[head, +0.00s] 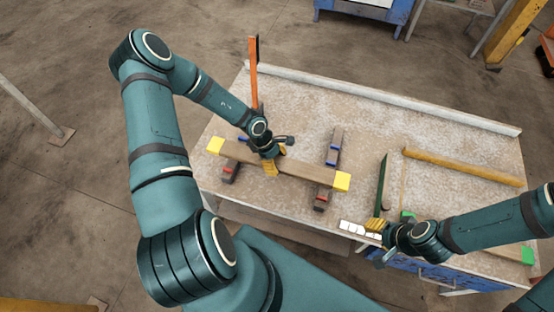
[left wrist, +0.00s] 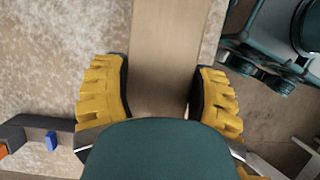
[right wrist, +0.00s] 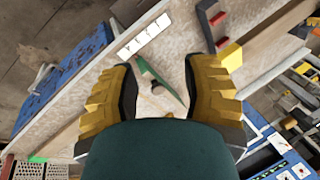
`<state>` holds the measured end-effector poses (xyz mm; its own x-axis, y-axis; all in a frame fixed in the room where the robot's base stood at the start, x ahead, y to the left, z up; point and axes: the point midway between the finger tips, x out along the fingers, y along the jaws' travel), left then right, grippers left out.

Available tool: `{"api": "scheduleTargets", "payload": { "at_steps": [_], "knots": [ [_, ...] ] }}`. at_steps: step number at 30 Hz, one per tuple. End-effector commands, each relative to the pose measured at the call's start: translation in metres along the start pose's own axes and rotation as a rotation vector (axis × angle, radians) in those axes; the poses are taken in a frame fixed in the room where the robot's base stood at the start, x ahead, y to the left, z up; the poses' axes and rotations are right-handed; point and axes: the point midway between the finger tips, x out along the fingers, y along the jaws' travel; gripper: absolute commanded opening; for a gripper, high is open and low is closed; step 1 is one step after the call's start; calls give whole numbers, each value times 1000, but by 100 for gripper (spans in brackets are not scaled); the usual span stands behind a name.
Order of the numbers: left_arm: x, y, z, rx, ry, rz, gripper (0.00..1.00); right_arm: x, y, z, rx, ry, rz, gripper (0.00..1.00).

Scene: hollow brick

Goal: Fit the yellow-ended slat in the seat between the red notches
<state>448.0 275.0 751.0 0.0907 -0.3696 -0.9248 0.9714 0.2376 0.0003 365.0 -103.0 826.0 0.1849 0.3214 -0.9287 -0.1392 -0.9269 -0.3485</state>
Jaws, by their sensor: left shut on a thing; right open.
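My right gripper (head: 375,225) is open and empty at the table's near edge. The right wrist view shows one yellow end (right wrist: 232,57).
A green-ended piece (head: 527,255) lies partly behind my right arm. A long wooden bar (head: 462,167) lies at the table's right, beside a dark green pointed piece (head: 382,182). White tiles (head: 359,230) sit at the near edge. An orange post (head: 254,75) rises at the back left.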

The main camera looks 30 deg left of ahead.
Motion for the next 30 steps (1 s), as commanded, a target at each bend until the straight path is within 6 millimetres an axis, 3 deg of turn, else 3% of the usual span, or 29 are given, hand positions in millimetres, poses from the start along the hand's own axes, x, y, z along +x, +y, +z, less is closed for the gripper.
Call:
{"api": "scheduleTargets", "payload": {
  "at_steps": [23, 30],
  "knots": [
    [51, 1, -20, 5, 0, 0, 19, 54, 21, 27, -16, -53, -6, 47],
    [48, 1, -19, 5, 0, 0, 19, 51, 19, 27, -17, -54, -6, 47]
  ]
}}
